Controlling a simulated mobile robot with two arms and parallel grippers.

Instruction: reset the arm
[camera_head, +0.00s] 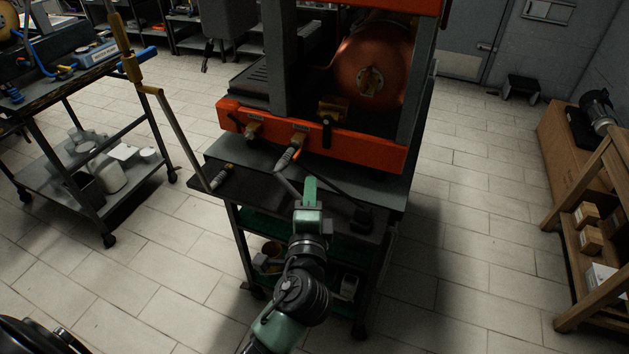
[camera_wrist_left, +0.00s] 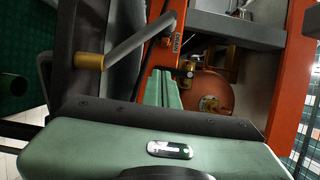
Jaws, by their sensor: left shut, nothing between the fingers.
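My left arm reaches up from the bottom of the head view. Its green gripper (camera_head: 309,190) is shut and empty, in front of the boiler machine's lower front edge. In the left wrist view the shut green fingers (camera_wrist_left: 163,90) point toward the machine. The machine has an orange frame (camera_head: 378,156) and a round copper boiler (camera_head: 365,70) inside it. The boiler also shows in the left wrist view (camera_wrist_left: 213,88). My right gripper is not in view.
The machine stands on a dark wheeled cart (camera_head: 238,192). A second cart (camera_head: 62,182) with containers stands at the left. A wooden rack (camera_head: 601,205) and a large box (camera_head: 560,150) stand at the right. The tiled floor (camera_head: 478,230) between is clear.

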